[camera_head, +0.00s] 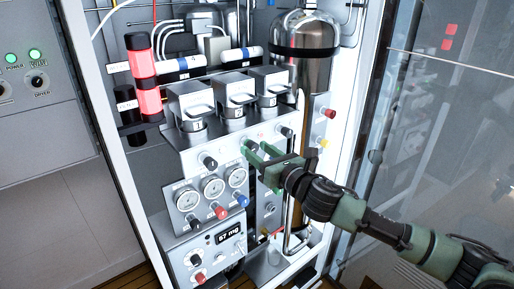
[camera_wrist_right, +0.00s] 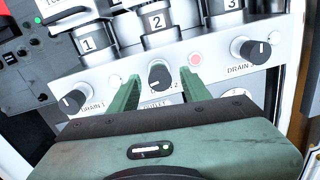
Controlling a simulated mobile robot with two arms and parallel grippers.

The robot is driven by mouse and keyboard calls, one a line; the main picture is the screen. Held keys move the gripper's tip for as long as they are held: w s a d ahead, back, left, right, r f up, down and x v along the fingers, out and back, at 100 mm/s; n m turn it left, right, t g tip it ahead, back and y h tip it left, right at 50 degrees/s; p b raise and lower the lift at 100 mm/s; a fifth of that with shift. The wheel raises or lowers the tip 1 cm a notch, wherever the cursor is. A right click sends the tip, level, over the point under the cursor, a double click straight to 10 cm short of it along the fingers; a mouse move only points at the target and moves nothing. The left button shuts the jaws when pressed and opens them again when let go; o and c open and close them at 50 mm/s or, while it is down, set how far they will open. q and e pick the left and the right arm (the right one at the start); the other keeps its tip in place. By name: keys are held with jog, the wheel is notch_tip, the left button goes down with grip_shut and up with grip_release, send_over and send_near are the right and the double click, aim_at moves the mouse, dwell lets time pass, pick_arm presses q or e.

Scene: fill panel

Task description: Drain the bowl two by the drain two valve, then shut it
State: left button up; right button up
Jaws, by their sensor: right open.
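The drain two valve is a dark round knob (camera_wrist_right: 158,78) with a white mark on the panel front, below bowl two (camera_wrist_right: 157,22), a metal cup labelled 2. Bowl two also shows in the head view (camera_head: 235,112), under a square metal housing; its contents are hidden. My right gripper (camera_wrist_right: 158,86) is open, with one green finger on each side of the knob. I cannot tell whether the fingers touch it. In the head view my right gripper (camera_head: 254,153) reaches the panel from the right. My left gripper is not in view.
The drain 1 knob (camera_wrist_right: 72,101) is to the left and another drain knob (camera_wrist_right: 255,50) to the right. A lit red lamp (camera_wrist_right: 196,58) sits right of the knob. Gauges (camera_head: 212,186) and a "57 mg" display (camera_head: 228,236) are below. A glass door (camera_head: 440,110) stands right.

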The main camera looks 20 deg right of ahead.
jog(key=shift+w, duration=0.15)
grip_shut()
